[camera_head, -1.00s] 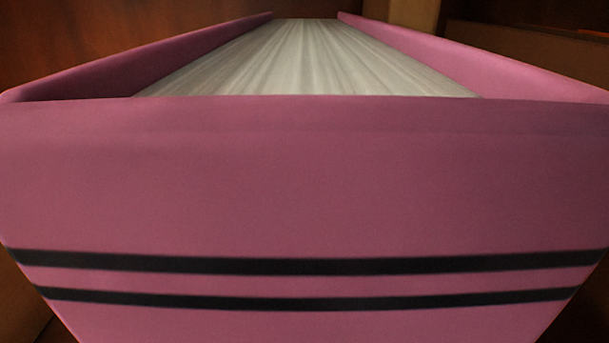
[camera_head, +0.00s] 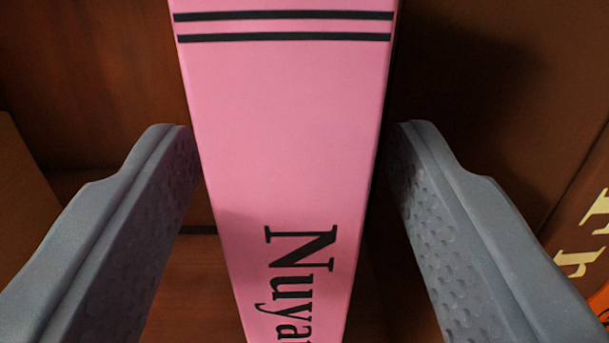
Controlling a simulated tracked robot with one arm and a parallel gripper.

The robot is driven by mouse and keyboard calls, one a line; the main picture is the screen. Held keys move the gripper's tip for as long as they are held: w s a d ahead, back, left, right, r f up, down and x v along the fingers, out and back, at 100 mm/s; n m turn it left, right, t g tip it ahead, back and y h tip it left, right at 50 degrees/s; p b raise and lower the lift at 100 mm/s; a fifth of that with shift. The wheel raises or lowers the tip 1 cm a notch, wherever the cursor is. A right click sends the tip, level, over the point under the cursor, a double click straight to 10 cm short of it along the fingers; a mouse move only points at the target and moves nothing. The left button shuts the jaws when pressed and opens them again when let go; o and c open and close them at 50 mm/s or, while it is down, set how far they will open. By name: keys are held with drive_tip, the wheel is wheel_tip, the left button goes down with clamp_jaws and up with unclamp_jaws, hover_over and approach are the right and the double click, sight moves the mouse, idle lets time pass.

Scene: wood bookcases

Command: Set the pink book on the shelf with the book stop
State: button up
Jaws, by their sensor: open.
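The pink book (camera_head: 285,130) stands upright in the middle of the view with its spine toward me. It has two black bands near the top and black lettering lower down; its top and bottom ends are out of the frame. My gripper (camera_head: 292,150) is open, with one grey finger on each side of the spine. The left fingertip is very close to the book's left edge, and a small gap shows at the right one. I cannot tell whether either finger touches. I do not see a book stop.
A brown book (camera_head: 575,215) with pale lettering stands at the right, with a bit of orange below it. Dark wood panel (camera_head: 80,80) fills the left behind the book. A lighter wood piece (camera_head: 25,215) is at the far left edge.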

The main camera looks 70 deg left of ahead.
drive_tip(key=p+v, duration=0.1)
drive_tip(key=v, duration=0.7)
drive_tip(key=shift+d, duration=0.25)
